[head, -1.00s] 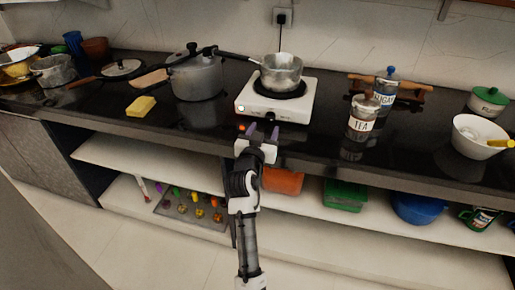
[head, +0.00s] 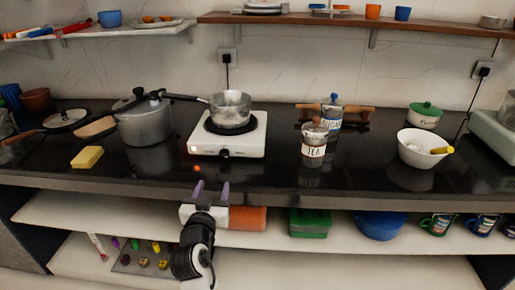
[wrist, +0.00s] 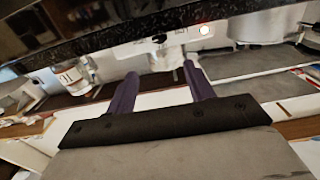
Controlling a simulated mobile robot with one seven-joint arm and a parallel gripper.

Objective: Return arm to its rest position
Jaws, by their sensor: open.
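My gripper (head: 211,188) is in front of the counter's front edge, below the hot plate. Its two purple fingers are apart with nothing between them. In the wrist view the fingers (wrist: 158,78) are also spread and empty. My arm is bent below it, in front of the lower shelves. The white hot plate (head: 229,143) stands on the black counter with a metal saucepan (head: 231,112) on it. An orange light shows on its front left.
The black counter (head: 262,180) holds a pressure cooker (head: 146,124), yellow sponge (head: 87,157), TEA jar (head: 314,145), SUGAR jar (head: 332,112) and white bowl (head: 420,150). Below, an orange box (head: 247,218), green box (head: 310,223) and blue bowl (head: 381,225) sit on the shelf (head: 345,238).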

